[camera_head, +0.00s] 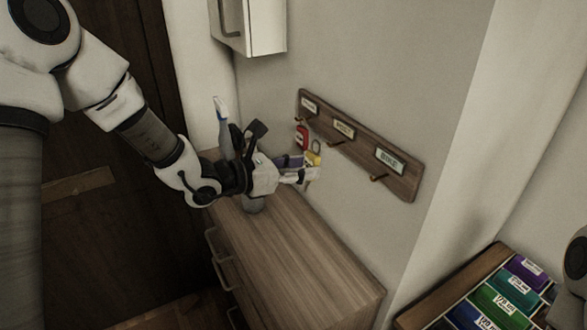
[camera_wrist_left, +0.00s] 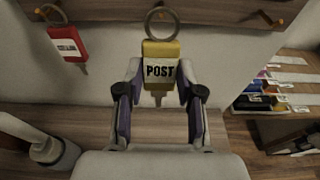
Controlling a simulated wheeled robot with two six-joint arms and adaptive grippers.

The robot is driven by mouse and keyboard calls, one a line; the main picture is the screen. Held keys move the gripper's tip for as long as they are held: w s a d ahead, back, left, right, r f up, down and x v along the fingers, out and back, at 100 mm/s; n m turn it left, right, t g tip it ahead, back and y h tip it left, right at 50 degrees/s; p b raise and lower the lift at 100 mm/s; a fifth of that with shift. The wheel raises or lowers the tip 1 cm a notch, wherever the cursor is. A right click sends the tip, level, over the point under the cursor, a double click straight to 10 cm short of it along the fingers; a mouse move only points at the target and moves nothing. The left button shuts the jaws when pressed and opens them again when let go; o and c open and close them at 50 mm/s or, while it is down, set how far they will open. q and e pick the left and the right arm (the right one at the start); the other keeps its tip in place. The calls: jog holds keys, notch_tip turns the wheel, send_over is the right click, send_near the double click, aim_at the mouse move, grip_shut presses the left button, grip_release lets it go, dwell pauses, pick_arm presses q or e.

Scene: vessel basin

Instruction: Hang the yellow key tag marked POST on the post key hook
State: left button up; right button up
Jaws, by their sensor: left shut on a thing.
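My left gripper (camera_head: 312,172) is shut on the yellow key tag (camera_head: 313,158), in front of the wall rack. In the left wrist view the tag (camera_wrist_left: 160,68) reads POST and sits upright between the fingertips (camera_wrist_left: 160,92), its metal ring (camera_wrist_left: 162,20) standing above it. The wooden hook rack (camera_head: 360,148) has three labelled hooks. The middle hook (camera_head: 331,143) is bare, its label (camera_head: 344,130) too small to read surely. The ring looks apart from it, but depth is hard to tell. My right gripper is not in view.
A red tag (camera_head: 302,136) hangs on the left hook, close to the yellow tag. The BIKE hook (camera_head: 378,178) is bare. A white cabinet (camera_head: 262,28) is above left; coloured items (camera_head: 500,300) lie lower right.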

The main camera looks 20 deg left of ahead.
pick_arm(q)
jog(key=shift+w, duration=0.15)
jog(key=shift+w+d, duration=0.15)
jog(key=shift+d, duration=0.05)
jog(key=shift+p+x, duration=0.5)
jog(key=shift+x, duration=1.05)
jog(key=shift+w+d+f+b, duration=0.3)
jog(key=shift+w+f+b, duration=0.15)
jog(key=shift+b, duration=1)
jog(key=shift+s+r, duration=0.1)
jog(key=o, duration=1.2)
